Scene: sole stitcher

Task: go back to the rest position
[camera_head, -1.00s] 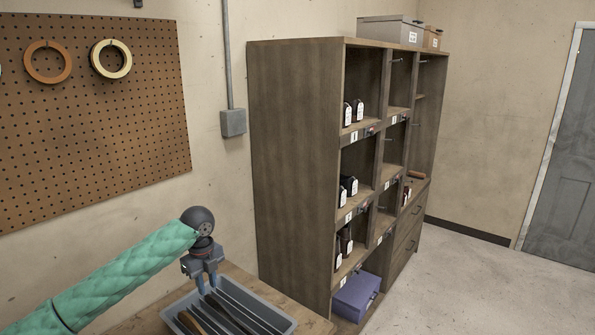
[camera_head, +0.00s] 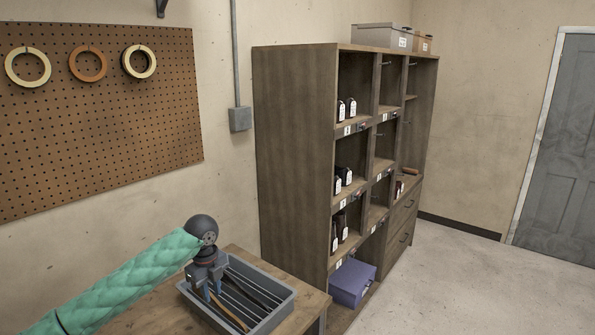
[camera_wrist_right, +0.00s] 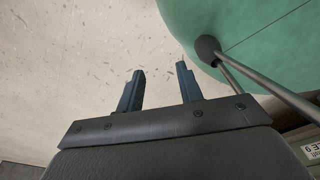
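My left gripper (camera_head: 210,292) hangs pointing down over the left part of a grey slotted tray (camera_head: 283,311) on a wooden bench. Its two blue fingers look apart, and I see nothing held between them. Long dark and brown tools (camera_head: 236,318) lie in the tray's slots close to the fingers. My right gripper shows only in the right wrist view (camera_wrist_right: 158,82). Its two blue fingers stand wide apart with nothing between them, over a pale speckled floor.
The wooden bench (camera_head: 312,311) carries the tray. A dark wooden shelf unit (camera_head: 295,150) with tagged items and a purple box (camera_head: 352,282) stands to its right. A pegboard (camera_head: 100,130) with rings hangs on the left wall. The floor (camera_head: 460,275) at right is clear.

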